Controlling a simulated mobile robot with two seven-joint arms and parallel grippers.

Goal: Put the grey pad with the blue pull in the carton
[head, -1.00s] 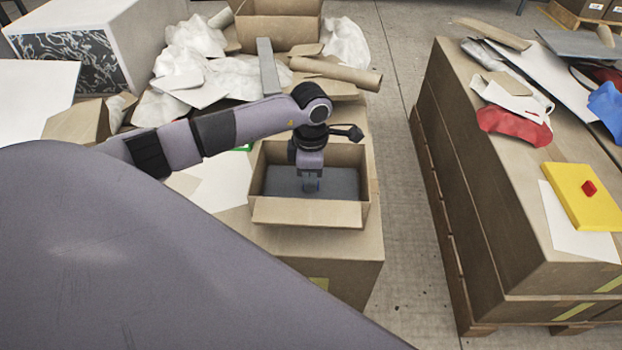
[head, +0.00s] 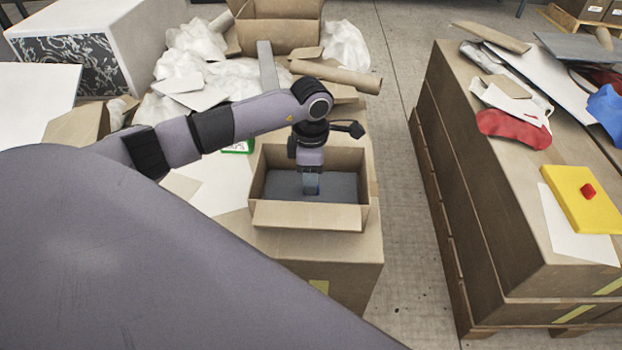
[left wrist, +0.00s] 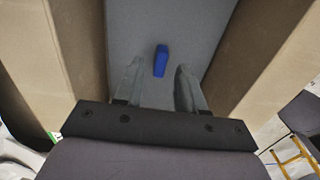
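The open carton (head: 308,216) stands on a large cardboard box in the middle of the head view. The grey pad (head: 284,184) lies flat inside it, covering most of its floor. My left gripper (head: 312,189) points down into the carton over the pad. In the left wrist view, the grey pad (left wrist: 195,25) lies between the carton walls (left wrist: 80,40). Its blue pull (left wrist: 160,60) shows between the two fingers of my left gripper (left wrist: 158,70), with gaps on both sides. The fingers are apart and hold nothing. My right gripper is not in view.
A yellow pad (head: 565,200) with a red pull lies on the stacked boxes at right. Crumpled white wrap, a cardboard tube (head: 335,75) and another open carton (head: 278,28) lie behind. A green-edged item (head: 238,146) is left of the carton. Bare floor separates the stacks.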

